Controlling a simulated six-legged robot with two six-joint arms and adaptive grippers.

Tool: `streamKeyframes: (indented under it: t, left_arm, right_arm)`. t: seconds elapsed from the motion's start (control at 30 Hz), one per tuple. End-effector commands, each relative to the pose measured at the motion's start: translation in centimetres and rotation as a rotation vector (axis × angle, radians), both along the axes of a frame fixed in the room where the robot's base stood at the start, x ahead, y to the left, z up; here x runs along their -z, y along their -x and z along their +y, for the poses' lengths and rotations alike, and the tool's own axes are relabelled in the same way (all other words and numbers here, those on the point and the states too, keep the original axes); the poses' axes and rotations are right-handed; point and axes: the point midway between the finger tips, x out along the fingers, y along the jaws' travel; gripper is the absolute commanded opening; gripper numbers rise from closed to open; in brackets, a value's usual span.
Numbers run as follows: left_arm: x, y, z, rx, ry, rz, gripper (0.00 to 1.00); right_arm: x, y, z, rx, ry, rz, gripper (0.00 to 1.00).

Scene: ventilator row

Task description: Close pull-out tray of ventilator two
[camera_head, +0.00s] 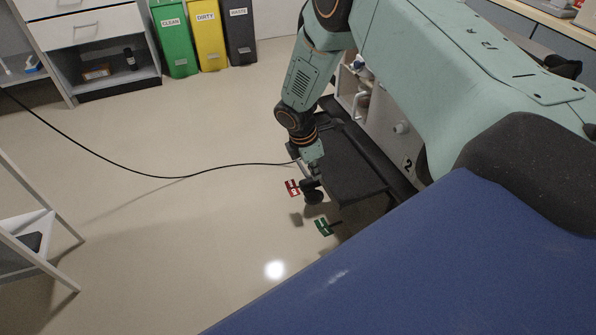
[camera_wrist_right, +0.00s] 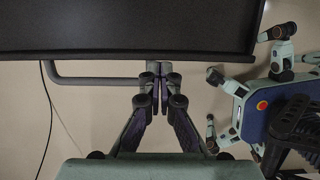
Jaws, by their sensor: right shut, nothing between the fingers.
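Ventilator two (camera_head: 399,128) stands at the right of the head view, pale with a "2" on its side and partly hidden by my arm. Its dark flat pull-out tray (camera_head: 350,165) sticks out from the body toward the left. The tray (camera_wrist_right: 130,30) fills the top of the right wrist view. A grey handle bar (camera_wrist_right: 95,80) runs along its front edge. My right gripper (camera_head: 315,172) is at the tray's front edge. In the wrist view its fingertips (camera_wrist_right: 158,72) are shut together and empty, beside the handle; I cannot tell if they touch. My left gripper is not in view.
Red (camera_head: 292,188) and green (camera_head: 323,227) tags sit low near the ventilator's wheel (camera_head: 313,197). A black cable (camera_head: 180,177) runs to the ventilator's front. Bins (camera_head: 208,35) and a drawer cabinet (camera_head: 90,40) stand at the back.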

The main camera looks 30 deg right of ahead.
Motion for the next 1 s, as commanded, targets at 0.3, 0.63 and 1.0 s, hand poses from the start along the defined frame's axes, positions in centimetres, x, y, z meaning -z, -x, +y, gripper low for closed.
streamKeyframes:
  t: [0.3, 0.63, 1.0]
  left_arm:
    - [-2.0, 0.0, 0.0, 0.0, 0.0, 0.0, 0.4]
    - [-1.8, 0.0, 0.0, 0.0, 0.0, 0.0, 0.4]
    - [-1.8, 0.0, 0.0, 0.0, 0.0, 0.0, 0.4]
  right_arm:
    - [-0.2, 1.6, -8.8, 0.006, 0.0, -0.002, 0.0]
    - [0.0, 2.6, -13.6, 0.002, 0.0, -0.001, 0.0]
    - [-0.1, 2.6, -14.5, 0.0, 0.003, -0.001, 0.0]
